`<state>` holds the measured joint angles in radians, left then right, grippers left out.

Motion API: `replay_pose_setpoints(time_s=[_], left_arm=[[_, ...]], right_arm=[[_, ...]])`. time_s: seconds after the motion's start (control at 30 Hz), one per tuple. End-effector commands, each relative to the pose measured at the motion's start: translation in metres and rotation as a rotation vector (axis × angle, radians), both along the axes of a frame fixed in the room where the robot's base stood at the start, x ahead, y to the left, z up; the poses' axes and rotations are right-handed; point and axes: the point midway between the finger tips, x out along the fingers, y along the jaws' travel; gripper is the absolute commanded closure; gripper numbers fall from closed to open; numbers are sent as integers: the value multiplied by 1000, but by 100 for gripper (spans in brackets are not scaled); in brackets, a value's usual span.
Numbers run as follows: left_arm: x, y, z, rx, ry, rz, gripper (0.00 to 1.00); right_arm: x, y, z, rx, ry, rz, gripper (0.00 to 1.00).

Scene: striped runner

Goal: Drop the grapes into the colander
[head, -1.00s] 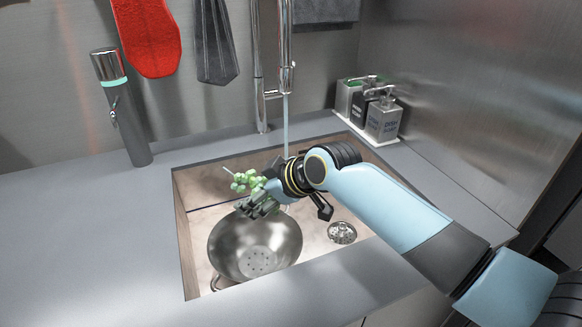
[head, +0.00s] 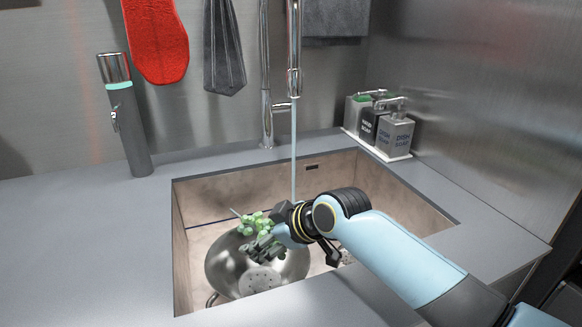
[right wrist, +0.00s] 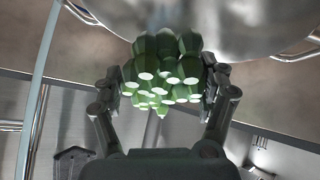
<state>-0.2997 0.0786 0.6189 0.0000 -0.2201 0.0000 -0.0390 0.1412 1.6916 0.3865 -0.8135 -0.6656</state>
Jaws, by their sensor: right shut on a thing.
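The green grapes (head: 256,222) hang in my right gripper (head: 262,243), which is shut on them. In the head view they are over the far part of the colander's opening. In the right wrist view the grapes (right wrist: 163,72) sit between the two fingers of the gripper (right wrist: 163,85). The metal colander (head: 228,272) stands in the sink, its holes showing in the bottom; part of its right side is hidden behind my gripper. Its shiny wall also shows at the top of the right wrist view (right wrist: 235,22). My left gripper is not in view.
The sink (head: 188,250) has a raised counter edge around it. A stream of water (head: 294,150) runs down from the faucet (head: 294,50) close to my right wrist. Soap dispensers (head: 395,133) stand at the back right corner.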

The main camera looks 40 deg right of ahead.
Motion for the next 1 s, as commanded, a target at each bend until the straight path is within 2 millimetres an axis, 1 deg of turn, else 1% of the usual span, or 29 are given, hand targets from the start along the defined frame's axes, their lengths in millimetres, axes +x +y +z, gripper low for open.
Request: replay_pose_setpoints(time_s=[0.1,0.13,0.3,0.57,0.67,0.77,1.0], left_arm=[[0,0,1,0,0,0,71],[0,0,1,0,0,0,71],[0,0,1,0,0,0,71],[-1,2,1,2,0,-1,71],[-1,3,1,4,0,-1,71],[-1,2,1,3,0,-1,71],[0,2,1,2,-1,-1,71]], right_arm=[[1,0,2,1,-3,0,68],[1,0,2,1,-3,0,23],[1,0,2,0,-2,0,1],[0,0,1,0,1,0,0],[0,0,6,0,0,0,0],[1,0,21,-2,-3,1,0],[1,0,71,-1,-7,1,0]])
